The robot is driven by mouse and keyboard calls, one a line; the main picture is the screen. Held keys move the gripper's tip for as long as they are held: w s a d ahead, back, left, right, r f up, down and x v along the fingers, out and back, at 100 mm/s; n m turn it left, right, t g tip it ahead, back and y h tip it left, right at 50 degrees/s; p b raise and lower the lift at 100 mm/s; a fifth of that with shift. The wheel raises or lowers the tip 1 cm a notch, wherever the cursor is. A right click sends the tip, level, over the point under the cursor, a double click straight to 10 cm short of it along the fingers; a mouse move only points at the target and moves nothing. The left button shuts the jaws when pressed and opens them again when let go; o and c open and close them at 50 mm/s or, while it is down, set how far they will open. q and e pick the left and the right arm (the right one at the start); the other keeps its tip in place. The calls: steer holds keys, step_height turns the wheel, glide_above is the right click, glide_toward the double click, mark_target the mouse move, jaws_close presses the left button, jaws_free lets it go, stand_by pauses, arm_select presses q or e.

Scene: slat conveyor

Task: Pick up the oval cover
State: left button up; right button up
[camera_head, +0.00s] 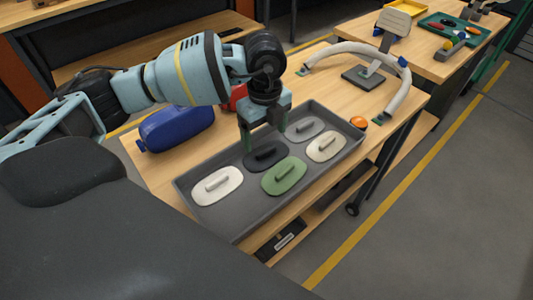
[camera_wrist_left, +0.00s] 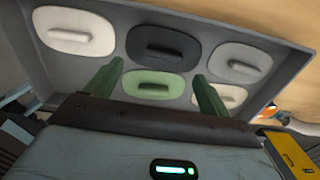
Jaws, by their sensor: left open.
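Several flat, rounded oval covers with bar handles lie in a grey tray (camera_head: 237,226): a white cover (camera_head: 217,187), a dark cover (camera_head: 265,158), a green cover (camera_head: 285,178), a grey cover (camera_head: 305,130) and a cream cover (camera_head: 326,148). I cannot tell which one the task means. My left gripper (camera_head: 264,138) is open and points down above the dark cover, apart from it. In the left wrist view its green fingers (camera_wrist_left: 158,72) spread over the dark cover (camera_wrist_left: 162,46) and green cover (camera_wrist_left: 152,87), with nothing between them. My right gripper is not in view.
A blue rounded case (camera_head: 177,129) lies left of the tray, with a red object (camera_head: 236,97) behind the arm. A white arched tube (camera_head: 395,95) stands behind on the wooden table.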

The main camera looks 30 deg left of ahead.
mark_target(267, 150)
arm_select(q)
steer(key=shift+w+d+f, duration=0.1)
steer(key=shift+w+f, duration=0.1)
steer(key=shift+f, duration=1.25)
steer(key=shift+w+f, duration=0.15)
steer(key=shift+f, duration=1.25)
steer(key=shift+c, duration=0.4)
steer(key=c, duration=1)
